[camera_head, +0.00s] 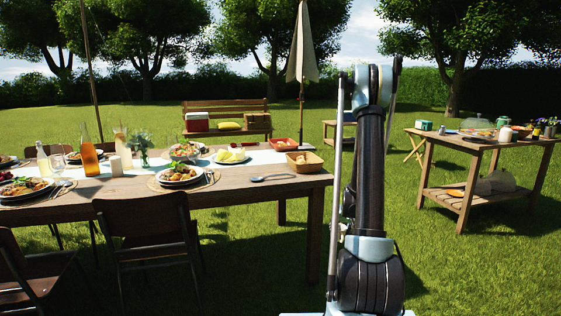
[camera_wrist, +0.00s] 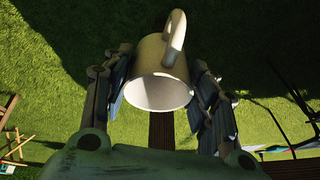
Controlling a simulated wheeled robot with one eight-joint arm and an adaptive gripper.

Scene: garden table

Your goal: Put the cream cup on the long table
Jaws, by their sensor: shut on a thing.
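The cream cup (camera_wrist: 157,66) is in the wrist view, between the two fingers of my gripper (camera_wrist: 163,88). The fingers press on it from both sides. Its handle points to the top of the picture and its open mouth faces the camera. Grass lies behind it, with a dark strip below its mouth. The long table (camera_head: 262,191) stands at the left in the head view, laid with plates and drinks. My gripper and the cup do not show in the head view, where my arm rises right of the long table.
The long table's right end holds a serving spoon (camera_head: 273,177), a bread basket (camera_head: 304,161) and a red tray (camera_head: 285,144), with bare wood near the front corner. Chairs (camera_head: 149,233) line its front. A wooden side table (camera_head: 487,143) stands at the right, a bench (camera_head: 226,106) behind.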

